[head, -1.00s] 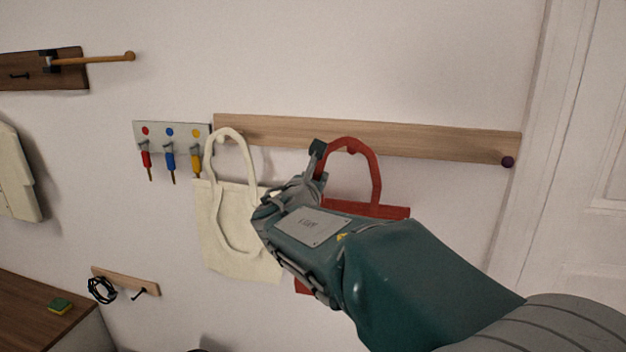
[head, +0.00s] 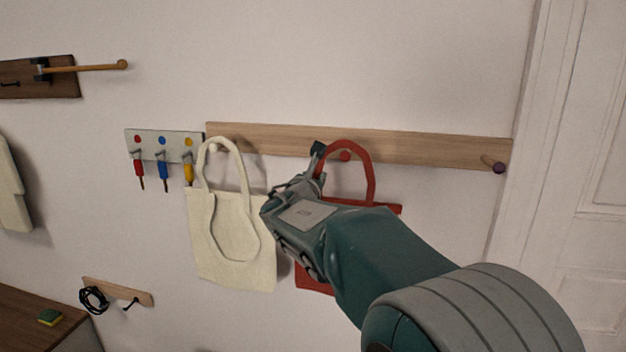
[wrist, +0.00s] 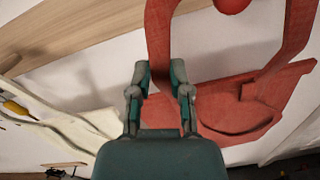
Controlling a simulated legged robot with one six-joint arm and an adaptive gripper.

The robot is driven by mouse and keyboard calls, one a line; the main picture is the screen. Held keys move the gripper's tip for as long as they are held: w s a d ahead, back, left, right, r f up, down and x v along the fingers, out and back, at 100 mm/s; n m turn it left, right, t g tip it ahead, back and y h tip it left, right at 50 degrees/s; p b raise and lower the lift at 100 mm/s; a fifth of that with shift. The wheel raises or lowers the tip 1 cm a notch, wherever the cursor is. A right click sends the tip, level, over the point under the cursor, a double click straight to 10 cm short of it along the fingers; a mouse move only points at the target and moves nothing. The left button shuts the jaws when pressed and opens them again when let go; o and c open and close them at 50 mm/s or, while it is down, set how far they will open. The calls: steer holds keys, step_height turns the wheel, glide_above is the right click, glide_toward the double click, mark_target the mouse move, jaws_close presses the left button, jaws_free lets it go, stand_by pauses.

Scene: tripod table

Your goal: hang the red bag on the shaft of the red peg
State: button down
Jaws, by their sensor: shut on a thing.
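The red bag (head: 385,208) hangs upright in front of the wall board, its lower part mostly hidden behind my arm. My gripper (head: 318,160) is shut on the left side of its handle, as the wrist view also shows with both fingers (wrist: 160,78) around the strap. The red peg (head: 345,156) sits on the board, and its round head shows inside the handle loop, just below the top of the loop. In the wrist view the peg head (wrist: 232,4) also shows between the straps. I cannot tell whether the handle touches the shaft.
A cream bag (head: 230,270) hangs from a pale peg (head: 215,147) just left of my gripper. A purple peg (head: 499,168) is at the board's right end. A small rack (head: 150,140) with screwdrivers is at left. The wall above the board (head: 430,150) is clear.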

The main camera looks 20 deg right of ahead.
steer(key=shift+w+d+f, duration=0.2)
steer(key=shift+w+d, duration=0.1)
steer(key=shift+w, duration=0.15)
steer(key=shift+w+d+f, duration=0.15)
steer(key=shift+w+d, duration=0.1)
steer(key=shift+w, duration=0.15)
steer(key=shift+f, duration=0.6)
